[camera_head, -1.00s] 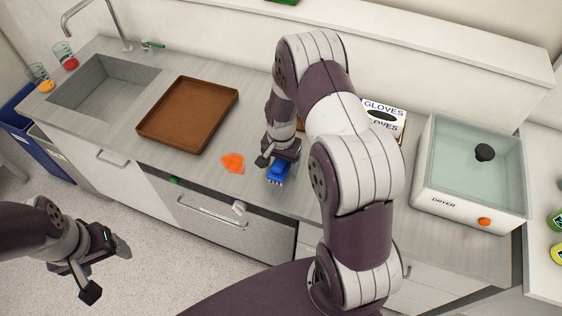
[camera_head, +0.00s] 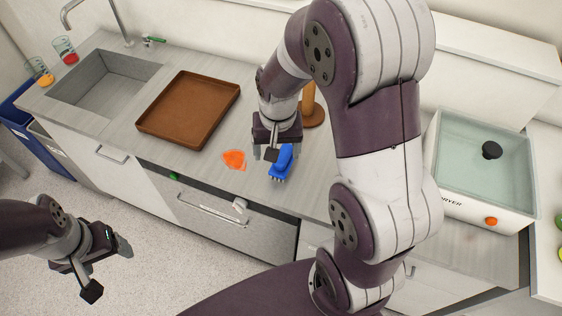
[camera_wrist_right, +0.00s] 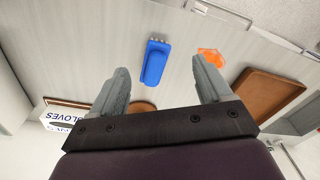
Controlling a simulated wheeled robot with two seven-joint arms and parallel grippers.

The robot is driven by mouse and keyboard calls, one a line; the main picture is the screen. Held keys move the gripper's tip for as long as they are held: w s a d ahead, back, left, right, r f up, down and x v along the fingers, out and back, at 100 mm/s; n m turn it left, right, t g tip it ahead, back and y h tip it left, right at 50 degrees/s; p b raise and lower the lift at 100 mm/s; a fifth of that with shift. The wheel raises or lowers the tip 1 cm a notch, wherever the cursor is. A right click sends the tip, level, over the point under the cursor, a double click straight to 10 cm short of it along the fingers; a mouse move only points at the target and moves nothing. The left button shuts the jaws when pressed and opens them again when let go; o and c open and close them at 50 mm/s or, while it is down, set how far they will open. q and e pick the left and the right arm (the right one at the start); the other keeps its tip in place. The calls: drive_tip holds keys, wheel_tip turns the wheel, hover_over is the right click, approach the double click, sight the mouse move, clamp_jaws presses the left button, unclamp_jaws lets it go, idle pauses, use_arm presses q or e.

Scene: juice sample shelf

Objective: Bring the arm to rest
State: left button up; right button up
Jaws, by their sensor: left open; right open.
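My right gripper (camera_head: 274,150) is above the counter, beside a blue brush (camera_head: 281,163). In the right wrist view its two fingers (camera_wrist_right: 160,88) are apart with nothing between them. The blue brush (camera_wrist_right: 155,62) lies on the counter beyond the fingertips in that view. My left gripper (camera_head: 108,269) is open and empty, over the floor at the lower left, away from the counter.
An orange piece (camera_head: 234,159) lies beside the brush. A brown tray (camera_head: 190,108) is left of it, near the sink (camera_head: 103,82). A brown round-based stand (camera_head: 312,110) is behind the right gripper. A dryer (camera_head: 478,170) stands at right. A gloves box (camera_wrist_right: 62,116) shows in the wrist view.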

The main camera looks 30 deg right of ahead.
drive_tip(key=s+a+n, duration=0.3)
drive_tip(key=s+n, duration=0.2)
drive_tip(key=s, duration=0.2)
drive_tip(key=shift+s+a+r+t, duration=0.15)
drive_tip(key=shift+s+r+t, duration=0.15)
drive_tip(key=shift+s, duration=0.1)
idle(0.4)
